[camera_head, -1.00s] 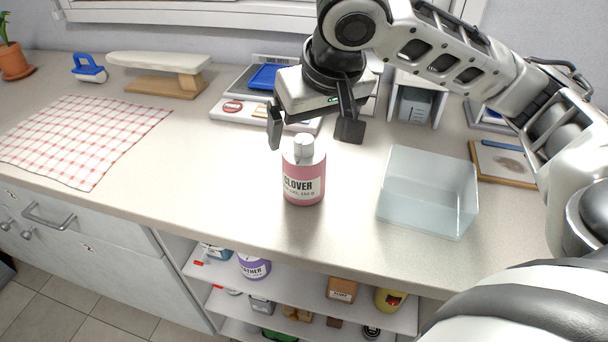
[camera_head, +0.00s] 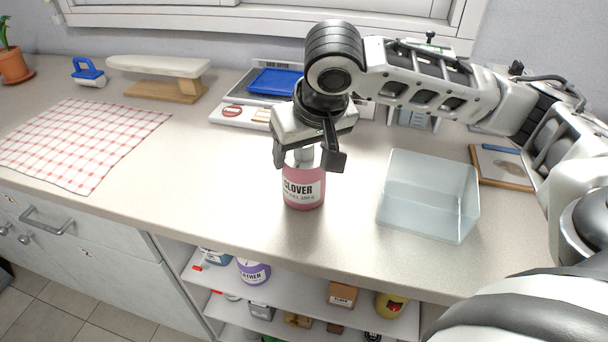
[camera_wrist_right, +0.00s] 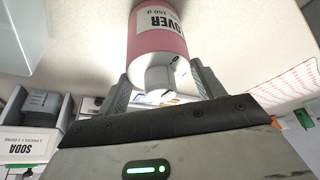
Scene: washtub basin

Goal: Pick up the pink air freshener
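The pink air freshener (camera_head: 304,192) is a pink bottle with a pale cap and a white CLOVER label. It stands upright on the counter, in the middle of the head view. My right gripper (camera_head: 309,160) is open above it, pointing down, with one finger on each side of the cap. In the right wrist view the bottle (camera_wrist_right: 158,38) shows ahead of the gripper (camera_wrist_right: 163,84), its cap between the two spread fingers. Gaps show between the fingers and the cap. The fingers partly hide the bottle's top in the head view. My left gripper is not in view.
A clear open bin (camera_head: 428,205) stands right of the bottle. A scale with a blue tray (camera_head: 274,82) is behind, and a checkered cloth (camera_head: 84,140) lies left. An ironing-board-like stand (camera_head: 158,66) is at the back. Counter around the bottle is free.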

